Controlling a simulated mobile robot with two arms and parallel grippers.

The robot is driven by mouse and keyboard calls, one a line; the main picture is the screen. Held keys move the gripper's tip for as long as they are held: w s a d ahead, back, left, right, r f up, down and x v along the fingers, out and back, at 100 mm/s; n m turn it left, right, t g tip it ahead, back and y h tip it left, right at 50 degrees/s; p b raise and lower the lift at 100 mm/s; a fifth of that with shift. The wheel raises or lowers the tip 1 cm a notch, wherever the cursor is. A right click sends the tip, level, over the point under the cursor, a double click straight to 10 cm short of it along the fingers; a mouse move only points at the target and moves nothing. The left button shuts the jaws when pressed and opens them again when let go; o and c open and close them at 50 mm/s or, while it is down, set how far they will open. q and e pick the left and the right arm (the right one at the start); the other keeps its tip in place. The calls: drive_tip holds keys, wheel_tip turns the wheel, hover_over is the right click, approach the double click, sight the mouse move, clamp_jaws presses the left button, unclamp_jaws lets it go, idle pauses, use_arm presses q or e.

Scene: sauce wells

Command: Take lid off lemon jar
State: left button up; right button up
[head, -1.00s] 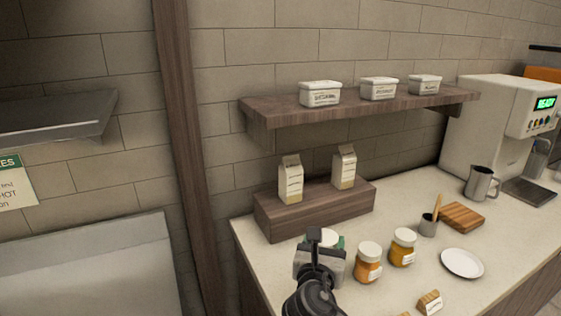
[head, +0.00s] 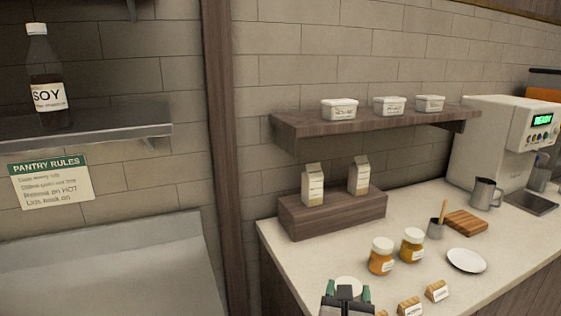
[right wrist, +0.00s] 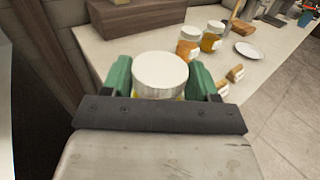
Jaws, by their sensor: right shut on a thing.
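A jar with a round white lid (right wrist: 160,72) is between the green fingers of my right gripper (right wrist: 162,88). A little yellow shows under the lid; any label on this jar is hidden. The gripper is shut on it, but I cannot tell whether the fingers press on the lid or the glass. In the head view the lid (head: 348,285) and my right gripper (head: 347,294) are at the bottom edge. An orange jar (head: 381,261) and an amber jar (head: 412,249), both with white lids on, stand upright farther along the counter. My left gripper is not in view.
A wooden riser (head: 335,214) with two cartons stands behind. Small labelled wooden blocks (head: 410,306), a white plate (head: 467,260), a board (head: 467,222) and a metal pitcher (head: 486,193) lie to the right. A wall shelf (head: 380,121) hangs above.

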drive_tip(key=s+d+f+n+y, duration=0.1)
drive_tip(key=s+d+f, duration=0.1)
drive_tip(key=s, duration=0.3)
drive_tip(key=s+d+f+n+y, duration=0.1)
drive_tip(key=s+f+y, duration=0.1)
drive_tip(key=s, duration=0.4)
drive_tip(key=s+d+f+n+y, duration=0.1)
drive_tip(key=s+d+f, duration=0.1)
drive_tip(key=s, duration=0.4)
drive_tip(key=shift+d+f+t+y, duration=0.3)
drive_tip(key=shift+d+f, duration=0.05)
drive_tip(key=shift+f, duration=0.15)
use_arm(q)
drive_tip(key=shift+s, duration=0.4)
use_arm(e)
drive_tip(key=shift+w+a, duration=0.1)
drive_tip(key=shift+w, duration=0.05)
